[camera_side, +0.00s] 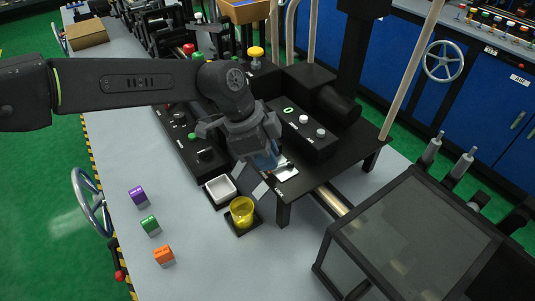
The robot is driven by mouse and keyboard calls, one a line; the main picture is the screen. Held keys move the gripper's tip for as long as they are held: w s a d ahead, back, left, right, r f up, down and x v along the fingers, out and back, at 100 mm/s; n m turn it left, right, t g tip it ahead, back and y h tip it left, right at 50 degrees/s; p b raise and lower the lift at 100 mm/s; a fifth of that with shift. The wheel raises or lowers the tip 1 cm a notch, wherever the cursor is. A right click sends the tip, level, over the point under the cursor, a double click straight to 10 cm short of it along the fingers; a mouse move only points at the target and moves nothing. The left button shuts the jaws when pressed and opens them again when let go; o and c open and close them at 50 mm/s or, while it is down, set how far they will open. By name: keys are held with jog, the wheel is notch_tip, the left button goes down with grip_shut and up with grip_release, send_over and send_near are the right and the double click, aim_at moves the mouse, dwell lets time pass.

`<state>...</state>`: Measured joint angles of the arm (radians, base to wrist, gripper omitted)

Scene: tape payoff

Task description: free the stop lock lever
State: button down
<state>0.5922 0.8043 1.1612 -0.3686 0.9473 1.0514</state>
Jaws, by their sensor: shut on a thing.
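My gripper (268,158) points down at the front left corner of a black raised platform (340,153). Its jaws are shut on a small part there, which I take to be the stop lock lever. The fingers and the wrist hide most of that part, so its position cannot be told. A small pale plate (286,173) with a dark and reddish bit shows just right of the fingertips.
A white tray (220,190) and a yellow cup (242,212) stand just below my gripper. A button box (304,132) stands close on the right. A large glazed box (410,240) fills the lower right.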

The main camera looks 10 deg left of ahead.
dwell(0.3)
jog(key=c, duration=1)
grip_release()
jog(key=shift+c, duration=0.2)
jog(key=shift+w, duration=0.1)
jog(key=v, duration=0.8)
jog(key=shift+s, duration=0.2)
